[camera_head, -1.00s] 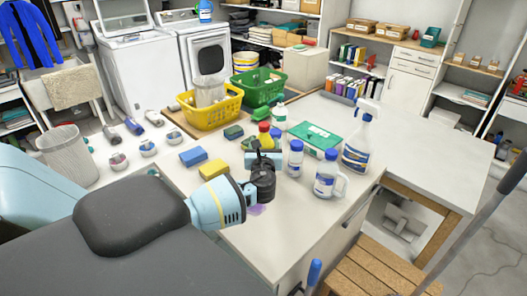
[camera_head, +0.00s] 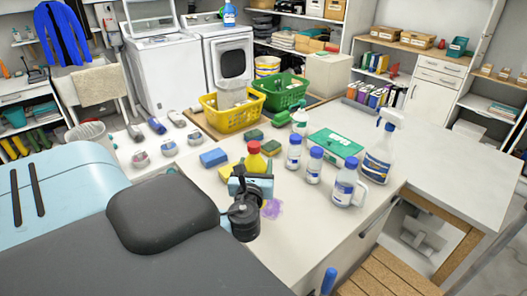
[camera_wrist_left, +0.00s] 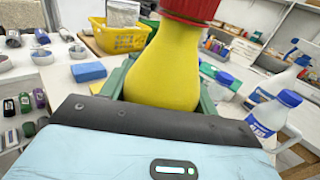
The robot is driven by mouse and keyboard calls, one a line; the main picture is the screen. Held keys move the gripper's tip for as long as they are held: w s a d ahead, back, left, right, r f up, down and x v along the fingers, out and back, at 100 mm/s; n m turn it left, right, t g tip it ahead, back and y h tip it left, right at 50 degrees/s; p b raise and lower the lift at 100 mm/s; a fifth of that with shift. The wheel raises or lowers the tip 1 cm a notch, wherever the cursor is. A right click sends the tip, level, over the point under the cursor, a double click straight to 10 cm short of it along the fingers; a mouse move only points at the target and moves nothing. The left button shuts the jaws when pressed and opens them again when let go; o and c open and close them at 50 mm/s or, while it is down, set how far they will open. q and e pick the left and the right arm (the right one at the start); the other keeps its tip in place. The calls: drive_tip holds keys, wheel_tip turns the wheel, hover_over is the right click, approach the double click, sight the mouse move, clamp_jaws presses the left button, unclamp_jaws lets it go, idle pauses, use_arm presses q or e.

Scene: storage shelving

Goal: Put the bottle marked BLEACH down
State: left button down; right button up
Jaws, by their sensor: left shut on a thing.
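My left gripper (camera_wrist_left: 163,92) is shut on a yellow bottle (camera_wrist_left: 165,70) with a red cap, which fills the middle of the left wrist view. The bottle also shows in the head view (camera_head: 254,162), upright above the worktable (camera_head: 237,273), behind the black wrist. Its lower part is hidden by the gripper, so I cannot tell if it touches the table. No lettering on it faces the cameras. My right gripper is not in view.
Right of my gripper stand two small white bottles with blue caps (camera_head: 293,152), a white jug (camera_head: 345,187) and a spray bottle (camera_head: 381,152). A blue sponge (camera_head: 213,157) and yellow basket (camera_head: 232,115) lie beyond.

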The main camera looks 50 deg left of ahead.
use_arm(q)
drive_tip(key=shift+s+r, duration=0.2)
drive_tip(key=shift+s, duration=0.25)
drive_tip(key=shift+d, duration=0.1)
drive_tip(key=s+d+m+t+h, duration=0.2)
drive_tip(key=d+m+h, duration=0.2)
drive_tip(key=d, duration=0.8)
drive_tip(key=s+d+m+t+h, duration=0.2)
drive_tip(key=d+m+h, duration=0.2)
drive_tip(key=d+h, duration=0.3)
drive_tip(key=d, duration=0.5)
drive_tip(key=shift+s+d+f+h, duration=0.15)
drive_tip(key=shift+d+f+h, duration=0.15)
drive_tip(key=shift+d+f, duration=0.1)
